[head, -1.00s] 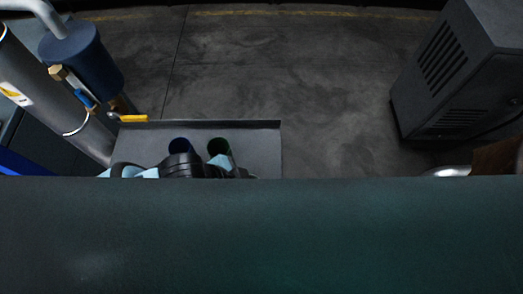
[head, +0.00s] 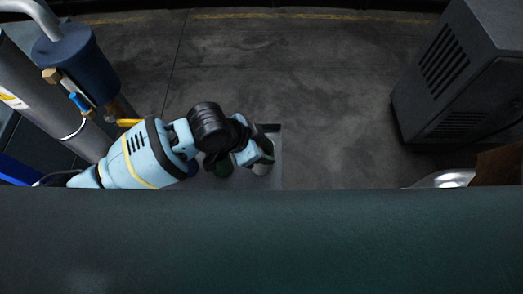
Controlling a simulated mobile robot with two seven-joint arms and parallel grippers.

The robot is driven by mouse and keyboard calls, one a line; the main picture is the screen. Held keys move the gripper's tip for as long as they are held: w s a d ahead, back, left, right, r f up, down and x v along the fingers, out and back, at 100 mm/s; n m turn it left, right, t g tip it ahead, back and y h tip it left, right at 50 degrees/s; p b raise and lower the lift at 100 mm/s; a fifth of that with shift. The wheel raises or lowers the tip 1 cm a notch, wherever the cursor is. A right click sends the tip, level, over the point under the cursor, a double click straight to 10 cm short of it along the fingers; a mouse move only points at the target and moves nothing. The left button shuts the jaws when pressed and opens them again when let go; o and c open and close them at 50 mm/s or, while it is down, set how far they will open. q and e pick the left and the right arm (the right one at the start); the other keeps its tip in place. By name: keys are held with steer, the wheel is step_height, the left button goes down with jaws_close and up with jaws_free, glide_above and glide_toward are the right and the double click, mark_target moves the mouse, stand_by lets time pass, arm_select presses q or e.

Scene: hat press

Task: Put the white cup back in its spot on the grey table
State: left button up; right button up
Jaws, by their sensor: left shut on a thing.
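I cannot tell whether the cup touches the table. My right gripper is out of view.
Pipes and a blue cylinder (head: 75,60) stand at the left. A dark vented cabinet (head: 460,75) stands at the right. The floor between is clear.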

arm_select(q)
steer(key=shift+s+f, duration=0.1)
steer(key=shift+f, duration=1.2)
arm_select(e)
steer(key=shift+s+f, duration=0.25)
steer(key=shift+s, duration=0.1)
arm_select(q)
steer(key=shift+f, duration=0.1)
steer(key=o, duration=1.3)
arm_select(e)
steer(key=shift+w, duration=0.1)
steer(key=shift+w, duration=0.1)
arm_select(q)
steer(key=shift+a+r, duration=0.1)
steer(key=shift+r, duration=0.1)
steer(key=p+v, duration=0.1)
steer(key=v, duration=1)
steer(key=shift+a+r, duration=0.2)
steer(key=shift+r, duration=0.1)
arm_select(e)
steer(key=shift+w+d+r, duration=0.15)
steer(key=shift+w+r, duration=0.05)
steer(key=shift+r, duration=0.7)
